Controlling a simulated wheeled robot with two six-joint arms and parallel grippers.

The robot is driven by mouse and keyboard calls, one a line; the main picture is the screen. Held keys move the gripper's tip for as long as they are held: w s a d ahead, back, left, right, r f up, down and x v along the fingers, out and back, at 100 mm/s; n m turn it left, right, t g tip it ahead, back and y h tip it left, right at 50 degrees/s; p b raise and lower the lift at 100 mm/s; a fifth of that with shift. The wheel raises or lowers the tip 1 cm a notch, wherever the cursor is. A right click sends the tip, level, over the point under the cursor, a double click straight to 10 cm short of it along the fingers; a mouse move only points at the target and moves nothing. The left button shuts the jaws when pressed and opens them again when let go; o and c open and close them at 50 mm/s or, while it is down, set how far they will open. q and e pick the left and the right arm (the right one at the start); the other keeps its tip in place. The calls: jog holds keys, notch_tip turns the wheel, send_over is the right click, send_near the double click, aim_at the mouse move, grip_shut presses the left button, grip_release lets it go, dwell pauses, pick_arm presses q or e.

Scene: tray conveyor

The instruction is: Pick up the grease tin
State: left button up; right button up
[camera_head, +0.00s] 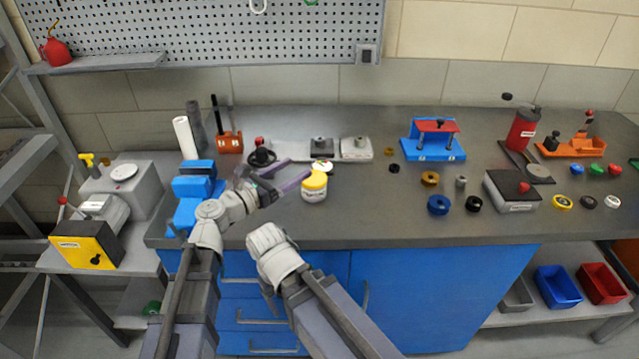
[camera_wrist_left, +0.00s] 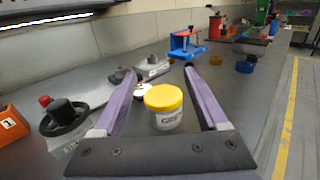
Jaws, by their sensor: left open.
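The grease tin (camera_head: 314,190) is a short white jar with a yellow lid, upright on the grey bench top near its front edge. In the left wrist view the tin (camera_wrist_left: 165,108) appears between the two purple fingers, with dark lettering on its side. My left gripper (camera_head: 289,171) is open and empty. In the head view its fingers reach rightward and end close to the tin's upper left; I cannot tell the exact height gap. In the left wrist view the fingertips (camera_wrist_left: 160,70) extend past the tin in the picture. My right gripper does not show.
A black valve-like knob (camera_head: 262,156) and grey devices (camera_head: 355,148) stand behind the gripper. A blue fixture (camera_head: 433,148) is farther right, with brown (camera_head: 430,179) and blue (camera_head: 438,204) rings before it. Bare bench lies right of the tin. Blue machine parts (camera_head: 192,190) sit left.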

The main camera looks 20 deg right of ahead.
aim_at(314, 182)
pick_arm(q)
jog(key=o, duration=0.3)
jog(key=shift+f+b, duration=0.65)
jog(key=shift+f, duration=0.05)
jog(key=shift+o, duration=0.2)
notch_tip(314, 182, down, 7)
jog(key=b, duration=0.7)
jog(key=shift+r+p+x, duration=0.25)
jog(key=shift+p+x, duration=0.05)
jog(key=shift+x, duration=3.4)
